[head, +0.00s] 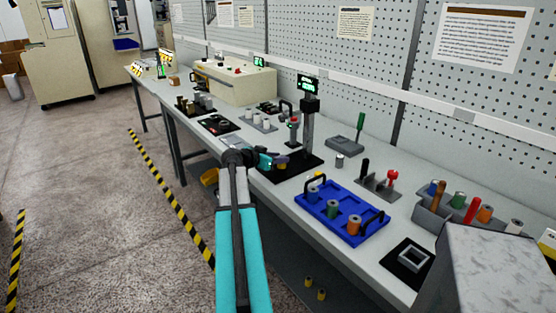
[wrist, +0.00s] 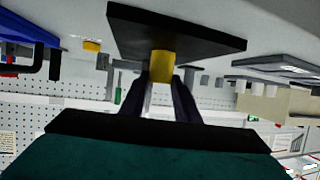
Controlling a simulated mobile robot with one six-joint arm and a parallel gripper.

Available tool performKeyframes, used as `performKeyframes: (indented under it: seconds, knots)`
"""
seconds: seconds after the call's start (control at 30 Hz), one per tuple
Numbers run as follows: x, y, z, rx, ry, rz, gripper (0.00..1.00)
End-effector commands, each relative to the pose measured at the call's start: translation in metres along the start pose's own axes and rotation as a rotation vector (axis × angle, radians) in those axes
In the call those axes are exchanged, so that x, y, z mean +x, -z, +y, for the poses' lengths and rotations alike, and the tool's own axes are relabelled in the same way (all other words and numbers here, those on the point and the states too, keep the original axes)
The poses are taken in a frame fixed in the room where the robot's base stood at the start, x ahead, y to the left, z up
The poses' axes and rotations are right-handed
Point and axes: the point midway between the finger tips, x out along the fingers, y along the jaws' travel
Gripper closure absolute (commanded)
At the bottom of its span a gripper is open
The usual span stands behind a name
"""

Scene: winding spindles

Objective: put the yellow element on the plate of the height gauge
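The height gauge (head: 307,125) stands on the bench with a dark column, a lit green display and a flat black plate (head: 296,172). The plate also shows in the wrist view (wrist: 205,40), where the picture is upside down. My gripper (head: 276,162) is low over the plate, beside the column. In the wrist view its two dark fingers (wrist: 162,78) are on either side of the yellow element (wrist: 161,64), a small cylinder. The element's far end meets the plate in the picture; I cannot tell whether it touches.
A blue tray (head: 325,222) with coloured spools stands to the right of the gauge. A grey holder with a red knob (head: 393,176) and a green-handled tool (head: 360,122) stand behind. A yellow piece (wrist: 91,45) lies on the bench in the wrist view. Black fixtures stand left.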

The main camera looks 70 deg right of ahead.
Motion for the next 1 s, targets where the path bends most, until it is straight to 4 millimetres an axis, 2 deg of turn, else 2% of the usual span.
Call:
performKeyframes:
  seconds: [0.03, 0.1, 0.63, 1.0]
  knots:
    - [0.0, 0.0, 0.0, 0.0, 0.0, 0.0, 0.65]
    - [0.0, 0.0, 0.0, 0.0, 0.0, 0.0, 0.53]
    - [-0.002, 0.003, 0.0, 0.0, 0.0, 0.0, 0.53]
    - [-0.053, 0.0, 0.001, 0.001, 0.002, 0.0, 0.53]
